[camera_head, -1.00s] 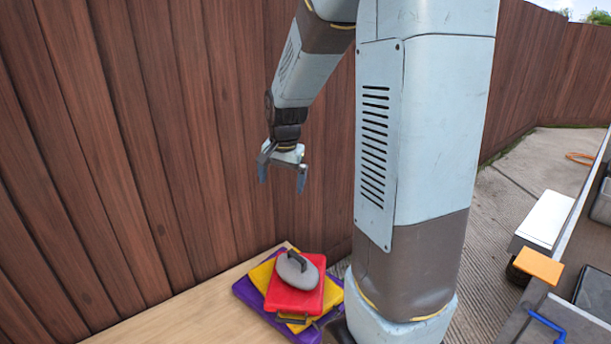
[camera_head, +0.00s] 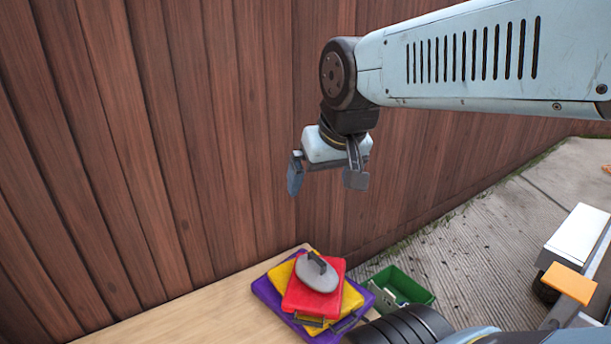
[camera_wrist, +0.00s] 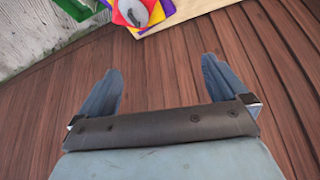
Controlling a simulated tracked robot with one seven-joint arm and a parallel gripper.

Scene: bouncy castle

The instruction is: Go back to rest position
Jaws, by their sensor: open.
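My gripper (camera_head: 325,178) is open and empty. In the head view it hangs in the air in front of the wooden fence, above the stack on the wooden surface, fingers pointing down. In the wrist view my gripper (camera_wrist: 162,90) shows two spread fingers with nothing between them and fence boards behind. My arm reaches in from the right in the head view.
A pale wooden surface (camera_head: 190,318) holds a stack: purple (camera_head: 268,292), yellow (camera_head: 350,300) and red (camera_head: 313,297) cases with a grey handled object (camera_head: 317,274) on top. A green bin (camera_head: 412,287) stands to the right. A white box (camera_head: 578,235) and orange block (camera_head: 568,283) are farther right.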

